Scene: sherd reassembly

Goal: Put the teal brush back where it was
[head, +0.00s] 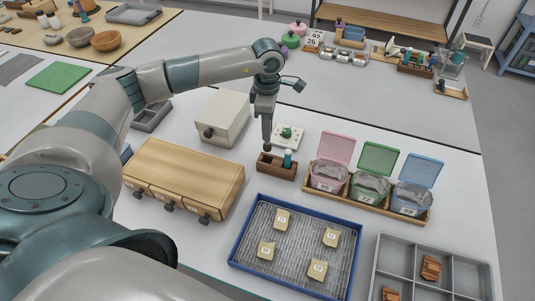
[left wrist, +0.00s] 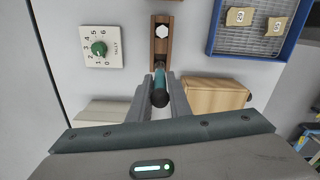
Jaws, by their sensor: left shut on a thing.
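My left gripper (head: 267,140) is shut on the teal brush (left wrist: 159,88), which shows between the two fingers in the left wrist view, its end dark. It is at the left end of the small wooden holder (head: 268,172), also seen in the left wrist view (left wrist: 161,52). I cannot tell whether the brush's lower end is inside the holder or just above it. A teal upright item (head: 288,158) with a pale top stands at the holder's right end; a white hexagonal top (left wrist: 162,30) shows there from above. My right gripper is not in view.
A white dial plate (head: 287,138) with a green knob lies behind the holder. A wooden drawer box (head: 185,170) and a pale box (head: 221,117) stand left. Three lidded bins (head: 370,185) stand right. A blue-rimmed tray (head: 243,226) with sherds and a grey divided tray (head: 470,242) lie in front.

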